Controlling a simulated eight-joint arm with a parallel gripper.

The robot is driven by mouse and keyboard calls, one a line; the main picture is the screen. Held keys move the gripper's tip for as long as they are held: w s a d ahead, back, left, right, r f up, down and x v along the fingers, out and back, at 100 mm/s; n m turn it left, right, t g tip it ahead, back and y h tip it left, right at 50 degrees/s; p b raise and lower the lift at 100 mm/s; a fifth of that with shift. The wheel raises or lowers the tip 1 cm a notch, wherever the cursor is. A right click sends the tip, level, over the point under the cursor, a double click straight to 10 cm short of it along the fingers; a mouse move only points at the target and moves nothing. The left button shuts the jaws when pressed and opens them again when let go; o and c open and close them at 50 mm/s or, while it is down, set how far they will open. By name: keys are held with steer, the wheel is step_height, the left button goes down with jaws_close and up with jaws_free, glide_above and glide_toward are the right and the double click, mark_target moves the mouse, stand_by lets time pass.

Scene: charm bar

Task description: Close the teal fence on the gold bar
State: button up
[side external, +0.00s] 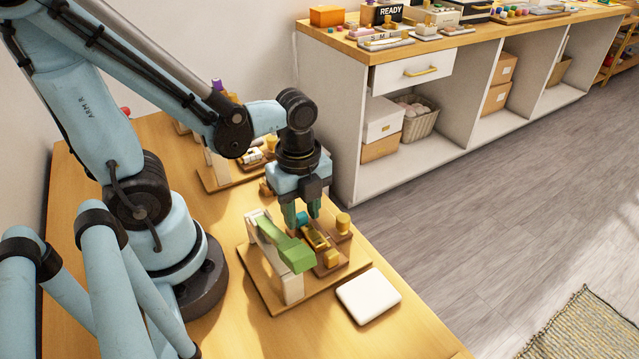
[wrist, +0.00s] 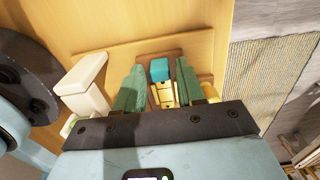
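The gold bar (side external: 316,238) lies in a brown holder on a wooden board (side external: 272,292). It also shows in the wrist view (wrist: 164,98), marked with dark lines and partly hidden by my gripper body. The teal fence (wrist: 160,70) is a small block at the far end of the bar in the wrist view. I cannot tell whether it touches the bar. My gripper (side external: 302,219) points down over the holder. In the wrist view my gripper (wrist: 160,66) is open, with its green fingers on either side of the fence and gaps showing.
A green lever (side external: 286,244) on cream posts (side external: 292,289) stands beside the holder, close to my fingers. Gold knobs (side external: 343,222) rise around the bar. A white pad (side external: 368,296) lies at the board's front right. Another wooden station stands behind. The table's right edge is near.

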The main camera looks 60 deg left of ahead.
jaws_close()
steer(key=shift+d, duration=0.65)
stand_by(0.4)
jaws_free()
steer(key=shift+r, duration=3)
